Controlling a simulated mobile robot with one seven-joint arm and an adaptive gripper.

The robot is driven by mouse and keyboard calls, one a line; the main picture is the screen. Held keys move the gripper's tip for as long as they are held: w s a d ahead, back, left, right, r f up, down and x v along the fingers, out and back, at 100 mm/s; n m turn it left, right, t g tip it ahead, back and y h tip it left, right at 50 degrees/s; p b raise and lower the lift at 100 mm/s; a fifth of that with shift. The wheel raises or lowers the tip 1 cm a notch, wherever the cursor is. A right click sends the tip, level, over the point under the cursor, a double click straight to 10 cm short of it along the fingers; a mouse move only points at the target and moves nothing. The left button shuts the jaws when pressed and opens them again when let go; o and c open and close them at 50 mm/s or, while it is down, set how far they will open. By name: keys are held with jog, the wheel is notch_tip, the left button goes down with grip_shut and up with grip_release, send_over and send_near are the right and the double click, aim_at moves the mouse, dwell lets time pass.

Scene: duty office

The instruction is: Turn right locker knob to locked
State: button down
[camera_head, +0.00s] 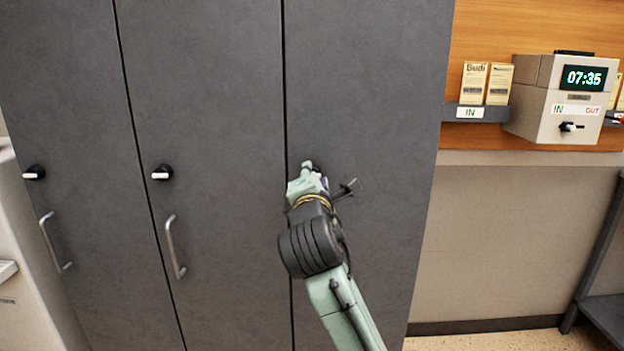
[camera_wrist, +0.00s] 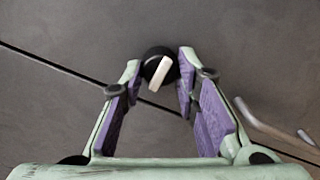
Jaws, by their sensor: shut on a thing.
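The right locker knob (camera_wrist: 151,56) is a round black knob with a white pointer bar (camera_wrist: 159,73). In the wrist view it sits between the tips of my gripper's purple-padded fingers (camera_wrist: 160,72), which are shut on its sides. The pointer lies roughly square to the door seam. In the head view my gripper (camera_head: 312,174) is at the right locker door (camera_head: 366,90), close to its left edge, and hides most of the knob. The right door's handle (camera_wrist: 275,130) shows at the right of the wrist view; my arm hides it in the head view.
Two other grey lockers to the left have knobs (camera_head: 162,172) (camera_head: 35,172) with white pointers to the left, and bar handles (camera_head: 174,247) (camera_head: 53,243). A time clock (camera_head: 555,108) reading 07:35 and a card rack (camera_head: 478,113) are on the right wall.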

jog(key=c, duration=1.2)
grip_release()
jog(key=s, duration=0.7)
jog(key=shift+s, duration=0.25)
